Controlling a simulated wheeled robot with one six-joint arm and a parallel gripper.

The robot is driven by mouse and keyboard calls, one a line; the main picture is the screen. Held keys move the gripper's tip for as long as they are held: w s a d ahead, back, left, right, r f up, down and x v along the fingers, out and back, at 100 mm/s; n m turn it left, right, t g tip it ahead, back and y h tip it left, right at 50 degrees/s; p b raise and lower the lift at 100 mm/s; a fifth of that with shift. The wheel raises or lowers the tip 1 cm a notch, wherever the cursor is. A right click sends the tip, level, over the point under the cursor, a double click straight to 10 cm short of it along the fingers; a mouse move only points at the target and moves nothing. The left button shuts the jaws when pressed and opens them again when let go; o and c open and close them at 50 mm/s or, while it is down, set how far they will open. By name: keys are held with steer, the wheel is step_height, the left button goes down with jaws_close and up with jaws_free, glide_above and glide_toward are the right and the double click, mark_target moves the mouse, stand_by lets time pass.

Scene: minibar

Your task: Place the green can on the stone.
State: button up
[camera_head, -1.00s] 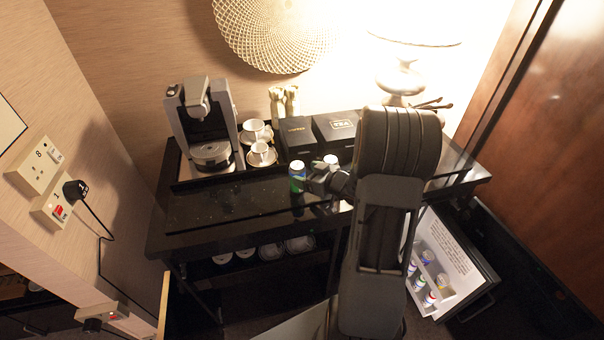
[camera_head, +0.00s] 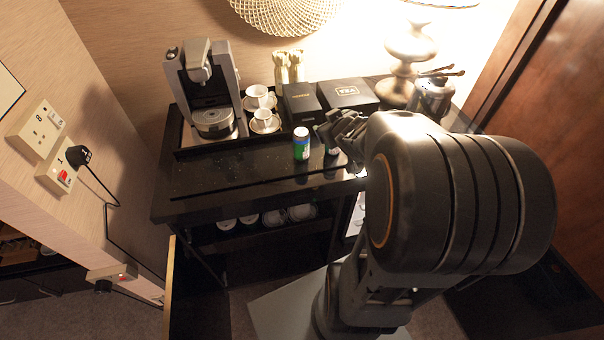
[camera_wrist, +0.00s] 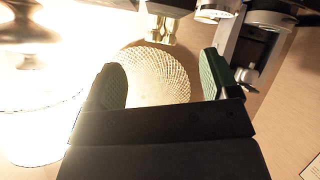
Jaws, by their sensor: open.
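A small can (camera_head: 302,143) with a white top and a green lower part stands upright on the glossy black counter (camera_head: 230,180), near its front edge. No separate stone stands out; I cannot tell whether the black counter top is the stone. My gripper (camera_head: 328,130) is just right of the green can, apart from it and above the counter. In the wrist view my gripper (camera_wrist: 160,80) shows two spread green-padded fingers with nothing between them. The can does not show in the wrist view.
A second small white-topped can (camera_head: 332,148) stands partly hidden under my gripper. Behind are a coffee machine (camera_head: 207,85), cups on saucers (camera_head: 264,121) and black boxes (camera_head: 345,93). A lamp (camera_head: 408,50) stands at the back right. The counter's front left is clear.

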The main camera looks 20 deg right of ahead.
steer(key=s+a+r+m+g+y, duration=0.1)
steer(key=s+a+g, duration=0.6)
steer(key=s+a, duration=0.7)
steer(key=shift+s+a+r+m+y, duration=0.15)
steer(key=shift+a+r+m+y, duration=0.25)
steer(key=shift+a+y, duration=0.7)
steer(key=shift+a, duration=0.1)
steer(key=shift+c, duration=0.4)
